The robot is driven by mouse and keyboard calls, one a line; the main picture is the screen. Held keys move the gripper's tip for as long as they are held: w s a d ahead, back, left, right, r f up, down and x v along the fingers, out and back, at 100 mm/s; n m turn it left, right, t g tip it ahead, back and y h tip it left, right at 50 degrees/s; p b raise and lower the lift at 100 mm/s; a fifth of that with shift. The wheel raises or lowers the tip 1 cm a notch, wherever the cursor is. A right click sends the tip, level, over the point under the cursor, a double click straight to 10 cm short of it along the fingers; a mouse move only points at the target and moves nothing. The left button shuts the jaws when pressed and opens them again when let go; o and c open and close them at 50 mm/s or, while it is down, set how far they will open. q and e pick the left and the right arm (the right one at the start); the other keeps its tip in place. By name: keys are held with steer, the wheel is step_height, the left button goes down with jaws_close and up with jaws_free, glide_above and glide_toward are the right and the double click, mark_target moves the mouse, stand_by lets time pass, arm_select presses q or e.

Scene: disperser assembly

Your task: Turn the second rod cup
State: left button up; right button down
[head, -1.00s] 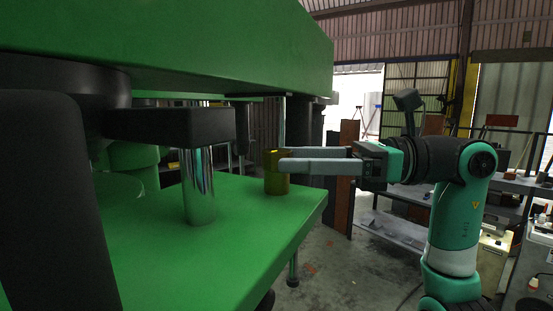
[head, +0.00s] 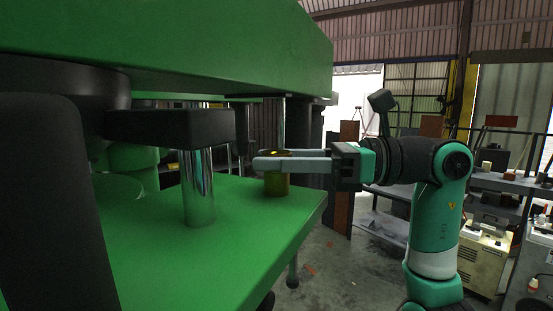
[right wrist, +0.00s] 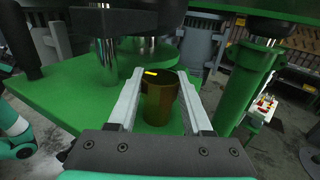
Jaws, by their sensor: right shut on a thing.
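The brass-coloured rod cup (head: 277,187) stands upright on the green plate near its right edge. My right gripper (head: 266,163) reaches in from the right, level, with its fingers at the upper part of the cup. In the right wrist view the cup (right wrist: 159,104) sits between the two grey fingers (right wrist: 160,78), and the gripper is shut on it. A yellow mark shows at the cup's rim. The far side of the cup is hidden. My left gripper is not in view.
The green lower plate (head: 245,230) bears a shiny metal rod (head: 198,195) left of the cup, under a black block (head: 172,126). A thick green upper plate (head: 200,55) hangs close above. Shelves (head: 500,180) stand behind my right arm.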

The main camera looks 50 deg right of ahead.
steer(key=shift+t+h+b, duration=0.3)
steer(key=m+t+h+b, duration=0.1)
steer(key=m+h, duration=0.2)
steer(key=shift+a+t, duration=0.1)
steer(key=shift+t, duration=0.3)
steer(key=m+t+h+b, duration=0.1)
steer(key=m+h, duration=0.1)
steer(key=h, duration=0.2)
steer(key=shift+m+h, duration=1.2)
steer(key=shift+h, duration=0.7)
steer(key=shift+c, duration=1.6)
jaws_free()
